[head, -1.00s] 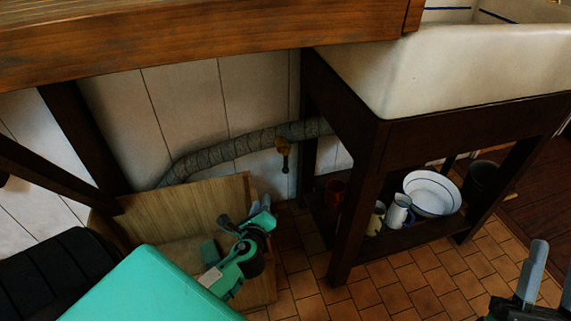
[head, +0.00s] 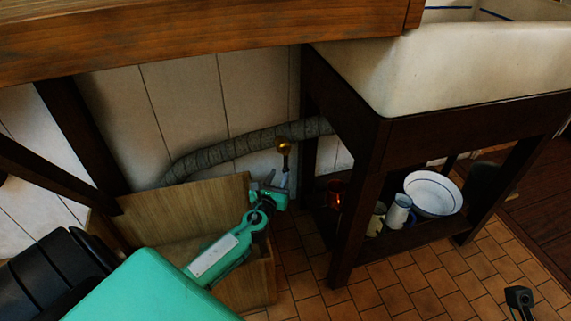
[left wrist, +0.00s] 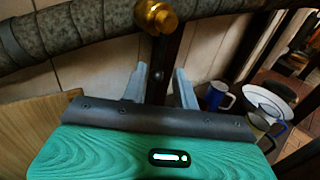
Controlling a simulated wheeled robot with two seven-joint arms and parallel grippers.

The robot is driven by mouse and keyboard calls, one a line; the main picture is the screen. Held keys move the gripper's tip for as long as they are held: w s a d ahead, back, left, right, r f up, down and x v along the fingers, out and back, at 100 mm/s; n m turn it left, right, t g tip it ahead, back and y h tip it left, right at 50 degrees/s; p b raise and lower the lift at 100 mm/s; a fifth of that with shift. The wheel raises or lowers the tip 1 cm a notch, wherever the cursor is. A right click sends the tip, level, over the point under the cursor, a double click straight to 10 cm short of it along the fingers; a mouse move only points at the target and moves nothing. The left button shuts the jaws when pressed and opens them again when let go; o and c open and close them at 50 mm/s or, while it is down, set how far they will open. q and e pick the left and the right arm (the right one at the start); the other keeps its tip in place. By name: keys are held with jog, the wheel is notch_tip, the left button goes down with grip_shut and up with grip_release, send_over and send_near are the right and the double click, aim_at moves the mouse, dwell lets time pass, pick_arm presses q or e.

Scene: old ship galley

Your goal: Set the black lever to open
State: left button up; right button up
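A brass valve fitting (head: 284,147) sits on the grey wrapped pipe (head: 235,148) beside the sink stand. It also shows in the left wrist view (left wrist: 155,16). In the head view, a small dark part below the fitting appears to be the lever, partly hidden by my gripper. My left gripper (head: 283,180) is just below the fitting, its grey fingers pointing up toward it. In the left wrist view the fingers (left wrist: 160,82) are apart, with a dark bar between them; I cannot tell if this is the lever or a stand leg behind. My right gripper (head: 519,297) shows only partly at lower right.
A wooden box (head: 190,213) stands under my left arm. The dark sink stand (head: 372,160) is close on the right; its shelf holds a white basin (head: 433,193), mugs and a red cup (head: 336,194). A wooden counter (head: 200,35) overhangs above. The tiled floor is clear.

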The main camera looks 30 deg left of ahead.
aim_at(285, 164)
pick_arm(q)
jog(key=b+x, duration=0.1)
jog(key=x, duration=0.6)
jog(key=shift+w+a, duration=0.1)
jog(key=shift+w, duration=0.2)
jog(key=shift+c, duration=0.4)
grip_shut()
